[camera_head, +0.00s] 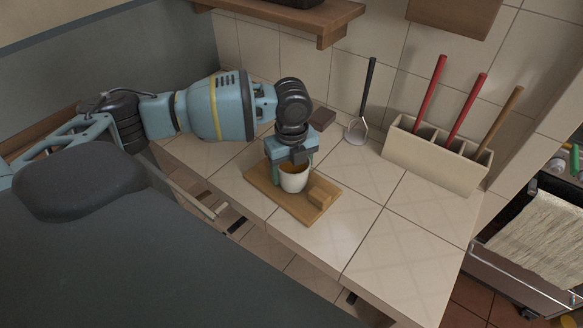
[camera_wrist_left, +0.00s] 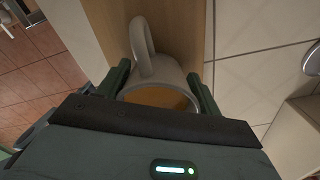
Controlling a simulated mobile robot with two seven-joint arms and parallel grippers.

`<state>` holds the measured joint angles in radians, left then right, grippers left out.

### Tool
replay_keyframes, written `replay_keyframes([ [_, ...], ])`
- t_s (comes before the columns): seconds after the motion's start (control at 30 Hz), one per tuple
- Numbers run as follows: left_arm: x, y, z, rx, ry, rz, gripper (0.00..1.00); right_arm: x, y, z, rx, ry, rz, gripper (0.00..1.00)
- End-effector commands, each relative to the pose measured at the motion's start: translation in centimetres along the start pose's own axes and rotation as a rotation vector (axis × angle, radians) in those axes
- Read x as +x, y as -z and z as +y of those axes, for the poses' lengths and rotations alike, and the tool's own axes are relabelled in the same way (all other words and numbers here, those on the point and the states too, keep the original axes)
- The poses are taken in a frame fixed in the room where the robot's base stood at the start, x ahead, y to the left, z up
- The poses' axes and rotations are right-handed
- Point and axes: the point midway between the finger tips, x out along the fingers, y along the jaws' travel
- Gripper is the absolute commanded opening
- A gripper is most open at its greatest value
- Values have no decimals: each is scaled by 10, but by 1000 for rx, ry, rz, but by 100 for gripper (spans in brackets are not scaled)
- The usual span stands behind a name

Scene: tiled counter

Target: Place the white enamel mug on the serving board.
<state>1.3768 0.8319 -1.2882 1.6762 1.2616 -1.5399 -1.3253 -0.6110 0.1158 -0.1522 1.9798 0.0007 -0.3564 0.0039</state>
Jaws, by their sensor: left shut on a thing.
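The white enamel mug (camera_head: 293,181) is at the serving board (camera_head: 262,184), a wooden board on the tiled counter. It looks upright, with a brownish inside. I cannot tell whether its base touches the board. My left gripper (camera_head: 292,166) reaches down from above and is shut on the mug. In the left wrist view the two green fingers lie on either side of the mug (camera_wrist_left: 155,72), with its handle pointing away from the gripper. The wood of the board (camera_wrist_left: 184,28) shows behind it. My right gripper is not in view.
A small wooden block (camera_head: 323,193) sits on the board's right end, close to the mug. A beige divided holder (camera_head: 432,158) with red- and brown-handled tools stands at the back right. A ladle-like utensil (camera_head: 357,128) leans on the wall. The counter right of the board is clear.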

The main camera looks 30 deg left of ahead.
Motion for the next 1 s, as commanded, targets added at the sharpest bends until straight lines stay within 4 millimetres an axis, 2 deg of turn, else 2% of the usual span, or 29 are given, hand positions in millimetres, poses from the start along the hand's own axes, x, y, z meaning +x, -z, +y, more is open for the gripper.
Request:
replay_keyframes([
  [0.3, 2, 0, 0, 0, 1, 0, 34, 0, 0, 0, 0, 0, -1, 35],
  [0.33, 2, 0, 0, 0, 1, 0, 68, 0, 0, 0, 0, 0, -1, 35],
  [0.5, 2, 0, 0, 0, 1, 0, 88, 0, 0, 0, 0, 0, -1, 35],
  [0.8, 0, 0, 0, 0, 1, -1, 88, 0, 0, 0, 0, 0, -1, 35],
  [1.0, -23, 0, -1, 0, 5, -1, 88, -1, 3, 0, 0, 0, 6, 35],
])
